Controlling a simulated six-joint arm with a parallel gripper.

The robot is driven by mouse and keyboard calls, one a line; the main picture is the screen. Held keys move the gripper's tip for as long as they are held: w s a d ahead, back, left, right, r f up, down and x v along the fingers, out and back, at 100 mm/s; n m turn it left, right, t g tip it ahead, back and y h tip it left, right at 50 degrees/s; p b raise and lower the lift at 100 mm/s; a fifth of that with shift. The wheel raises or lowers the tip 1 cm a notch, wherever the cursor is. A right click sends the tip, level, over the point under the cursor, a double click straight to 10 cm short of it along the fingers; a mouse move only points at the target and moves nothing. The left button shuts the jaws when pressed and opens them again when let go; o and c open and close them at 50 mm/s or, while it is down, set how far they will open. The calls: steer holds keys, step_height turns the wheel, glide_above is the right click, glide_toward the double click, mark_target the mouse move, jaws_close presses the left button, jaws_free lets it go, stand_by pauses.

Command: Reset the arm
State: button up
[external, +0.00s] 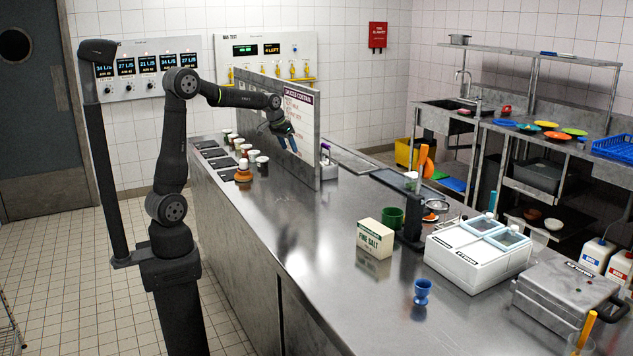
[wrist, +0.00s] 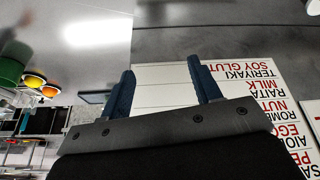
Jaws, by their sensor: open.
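My gripper (external: 286,138) is raised above the steel counter (external: 300,235), in front of the upright steel panel that carries a printed sauce sign (external: 299,108). In the wrist view my gripper (wrist: 160,88) shows two blue fingers spread apart with nothing between them. The sauce sign (wrist: 240,85) with red and black lettering fills the area beyond and to the right of the fingers. I cannot tell how far the fingertips are from the panel.
Several small cups (external: 245,150) and an orange-based container (external: 243,171) stand left of the panel. The counter's middle is clear.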

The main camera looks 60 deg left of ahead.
steer(key=w+d+m, duration=0.2)
steer(key=w+d, duration=0.1)
steer(key=d, duration=0.8)
steer(key=w+d+f+m+h, duration=0.1)
steer(key=w+d, duration=0.3)
steer(key=d, duration=0.8)
steer(key=w+d+m+h, duration=0.1)
steer(key=w+d+m, duration=0.2)
steer(key=d, duration=0.8)
steer(key=shift+w+d+f, duration=0.2)
steer(key=shift+w+f, duration=0.15)
steer(key=shift+f, duration=0.05)
